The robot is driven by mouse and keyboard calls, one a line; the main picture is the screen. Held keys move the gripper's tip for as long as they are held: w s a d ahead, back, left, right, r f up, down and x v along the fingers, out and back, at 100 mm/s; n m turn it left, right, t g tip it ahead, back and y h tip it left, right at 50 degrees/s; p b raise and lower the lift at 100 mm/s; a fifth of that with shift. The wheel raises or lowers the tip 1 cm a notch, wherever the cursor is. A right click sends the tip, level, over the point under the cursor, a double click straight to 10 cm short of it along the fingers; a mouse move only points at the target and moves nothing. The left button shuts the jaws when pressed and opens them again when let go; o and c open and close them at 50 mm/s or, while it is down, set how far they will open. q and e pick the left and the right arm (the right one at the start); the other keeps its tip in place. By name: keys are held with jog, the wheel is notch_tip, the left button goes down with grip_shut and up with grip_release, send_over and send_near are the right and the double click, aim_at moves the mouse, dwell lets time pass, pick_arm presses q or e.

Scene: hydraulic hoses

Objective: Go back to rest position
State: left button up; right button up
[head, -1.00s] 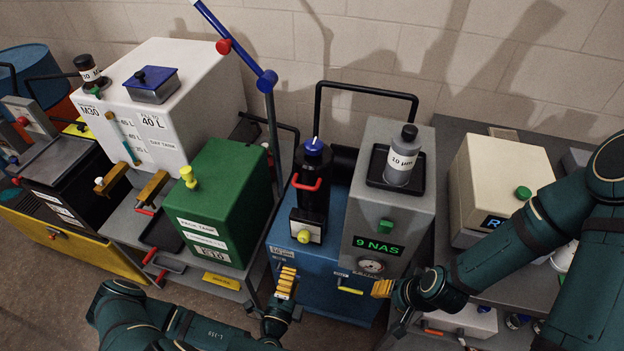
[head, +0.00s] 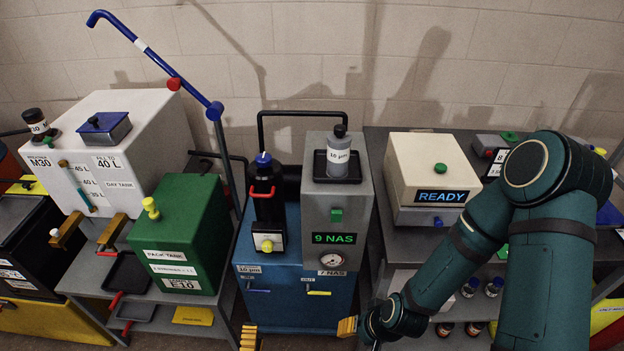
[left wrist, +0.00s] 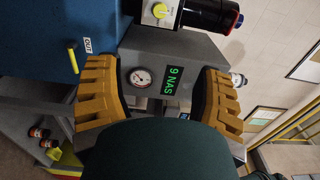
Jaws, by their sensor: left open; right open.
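My left gripper (head: 249,338) shows only as yellow fingertips at the bottom edge of the head view, in front of the blue filter cart (head: 268,220). In the left wrist view its two yellow fingers (left wrist: 158,95) are spread apart with nothing between them. Beyond them are the pressure gauge (left wrist: 140,78) and the green "9 NAS" display (left wrist: 177,90). My right gripper (head: 347,327) is low in the head view, just right of the cart's front. It is seen side-on and holds nothing that I can see.
A green pack tank (head: 180,235) and a white day tank (head: 120,165) stand left. A blue pipe (head: 150,50) rises above them. A cream "READY" unit (head: 430,165) sits on the grey bench to the right. Small bottles (head: 470,287) stand on a lower shelf.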

pick_arm(q)
jog(key=s+d+r+m+g+h, duration=0.35)
jog(key=d+m+h, duration=0.25)
jog(key=m+h, duration=0.25)
jog(key=s+d+r+m+g+h, duration=0.25)
jog(key=d+m+g+h, duration=0.3)
jog(key=m+h, duration=0.3)
jog(key=s+f+m+g+y, duration=0.1)
jog(key=s+m+g+y, duration=0.2)
jog(key=s+m+g, duration=1.15)
jog(key=w+a+f+m+t+y, duration=0.25)
jog(key=w+a+m+y, duration=0.45)
jog(key=m, duration=0.6)
jog(key=w+r+m+t+y, duration=0.2)
jog(key=w+m+t, duration=0.15)
jog(key=w, duration=0.25)
jog(key=w+r+m+t+y, duration=0.2)
jog(key=w+m, duration=0.2)
jog(key=w, duration=0.1)
notch_tip(320, 180, down, 8)
jog(key=b, duration=0.7)
jog(key=shift+f, duration=0.2)
pick_arm(e)
notch_tip(320, 180, down, 8)
jog(key=shift+s+a, duration=0.2)
jog(key=shift+s, duration=0.2)
pick_arm(q)
jog(key=shift+g, duration=0.25)
